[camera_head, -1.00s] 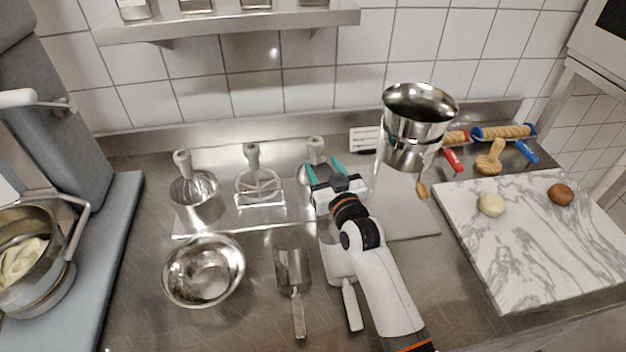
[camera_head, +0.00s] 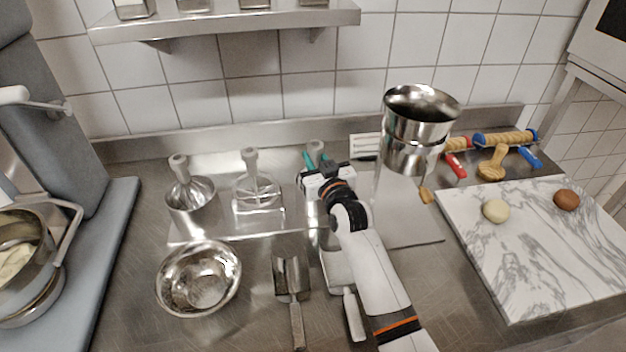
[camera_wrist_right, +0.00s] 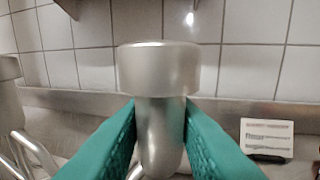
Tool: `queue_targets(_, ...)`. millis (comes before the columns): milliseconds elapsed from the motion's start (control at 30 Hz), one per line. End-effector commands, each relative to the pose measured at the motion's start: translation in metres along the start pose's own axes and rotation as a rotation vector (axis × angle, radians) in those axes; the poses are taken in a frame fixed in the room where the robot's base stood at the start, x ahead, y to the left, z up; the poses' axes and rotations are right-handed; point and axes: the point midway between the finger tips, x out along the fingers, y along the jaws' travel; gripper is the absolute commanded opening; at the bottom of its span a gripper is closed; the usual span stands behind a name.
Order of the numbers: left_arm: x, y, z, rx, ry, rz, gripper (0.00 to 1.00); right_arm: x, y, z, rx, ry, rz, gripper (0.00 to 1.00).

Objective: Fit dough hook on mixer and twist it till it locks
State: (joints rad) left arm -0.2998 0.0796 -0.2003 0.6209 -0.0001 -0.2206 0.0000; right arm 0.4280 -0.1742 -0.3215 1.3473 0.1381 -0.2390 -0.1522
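The dough hook (camera_head: 317,146) stands at the right end of the attachment row; its hub shows behind my right gripper and its lower part is hidden. My right gripper (camera_head: 316,159) has its green fingers on either side of the hook. In the right wrist view the fingers (camera_wrist_right: 160,112) press against both sides of the hook's grey metal shank (camera_wrist_right: 160,70), and it stands upright between them. The mixer (camera_head: 55,110) is at the far left, with a steel bowl (camera_head: 28,285) holding pale dough. My left gripper is not in view.
A whisk (camera_head: 187,195) and flat beater (camera_head: 257,192) stand left of the hook. A steel bowl (camera_head: 200,280), scoop (camera_head: 290,275) and scraper (camera_head: 340,268) lie in front. A tall steel vessel (camera_head: 415,135) stands close right of my arm; a marble board (camera_head: 530,250) lies beyond.

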Motion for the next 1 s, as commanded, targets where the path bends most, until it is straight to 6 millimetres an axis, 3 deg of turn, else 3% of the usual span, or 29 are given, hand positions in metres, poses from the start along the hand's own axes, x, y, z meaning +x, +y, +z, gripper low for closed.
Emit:
queue_targets(33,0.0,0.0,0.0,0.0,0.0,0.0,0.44,0.0,0.0,0.0,0.0,0.0,0.0,0.17)
queue_targets(133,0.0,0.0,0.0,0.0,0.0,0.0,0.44,0.0,0.0,0.0,0.0,0.0,0.0,0.0)
queue_targets(367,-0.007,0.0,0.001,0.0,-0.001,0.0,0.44,0.0,0.0,0.009,-0.001,-0.004,0.0,0.0)
queue_targets(1000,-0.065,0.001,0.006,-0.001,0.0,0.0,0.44,0.0,0.0,0.074,-0.002,-0.004,0.0,0.0)
